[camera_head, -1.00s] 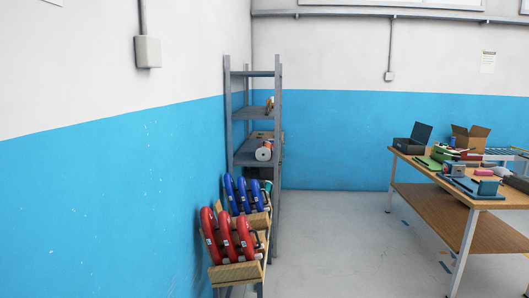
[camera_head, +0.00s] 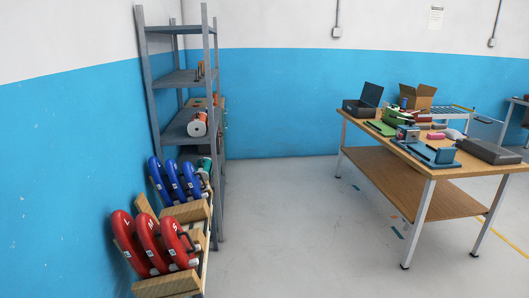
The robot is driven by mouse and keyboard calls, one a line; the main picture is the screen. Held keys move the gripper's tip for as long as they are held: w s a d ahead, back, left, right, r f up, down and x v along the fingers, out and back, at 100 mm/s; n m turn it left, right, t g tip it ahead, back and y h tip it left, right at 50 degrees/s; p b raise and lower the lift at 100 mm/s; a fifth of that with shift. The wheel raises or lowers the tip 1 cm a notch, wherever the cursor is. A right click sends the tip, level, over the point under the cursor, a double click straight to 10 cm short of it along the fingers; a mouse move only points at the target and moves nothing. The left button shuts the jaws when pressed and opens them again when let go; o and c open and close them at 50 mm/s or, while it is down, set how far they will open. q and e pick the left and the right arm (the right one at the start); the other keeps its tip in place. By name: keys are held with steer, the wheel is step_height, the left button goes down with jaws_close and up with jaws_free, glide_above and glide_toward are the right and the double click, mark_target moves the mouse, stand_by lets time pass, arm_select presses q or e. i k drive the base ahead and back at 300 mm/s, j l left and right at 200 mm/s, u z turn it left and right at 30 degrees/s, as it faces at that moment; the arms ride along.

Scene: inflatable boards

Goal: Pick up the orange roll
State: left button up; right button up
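A grey metal shelf rack (camera_head: 142,75) stands on the left against the blue and white wall. On its middle shelf lies a roll (camera_head: 197,124) with a pale round end and some orange showing on it. A small orange-brown item (camera_head: 201,71) stands on the shelf above, too small to make out. I cannot tell for certain which of these is the orange roll. Neither of my grippers is in view.
Three red (camera_head: 150,242) and three blue (camera_head: 173,181) rounded items stand in wooden racks in front of the shelf. A wooden table (camera_head: 412,205) on the right holds boxes and tools. The floor (camera_head: 290,225) between is clear.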

mark_target(198, 124)
steer(key=i+l+z, duration=0.25)
steer(key=i, duration=0.9)
steer(key=i+j+z, duration=0.15)
steer(key=i+z, duration=0.15)
steer(key=i, duration=0.85)
steer(key=i+j+u, duration=0.15)
steer(key=i+u, duration=0.15)
steer(key=i, duration=0.2)
steer(key=i+u, duration=0.35)
steer(key=i, duration=0.2)
steer(key=i+l+u, duration=0.1)
steer(key=i+u, duration=0.2)
steer(key=i, duration=0.2)
steer(key=i+l+u, duration=0.35)
steer(key=i, duration=0.15)
steer(key=i+u, duration=0.85)
steer(key=i+l+u, duration=0.2)
steer(key=i+u, duration=0.25)
steer(key=k, duration=0.05)
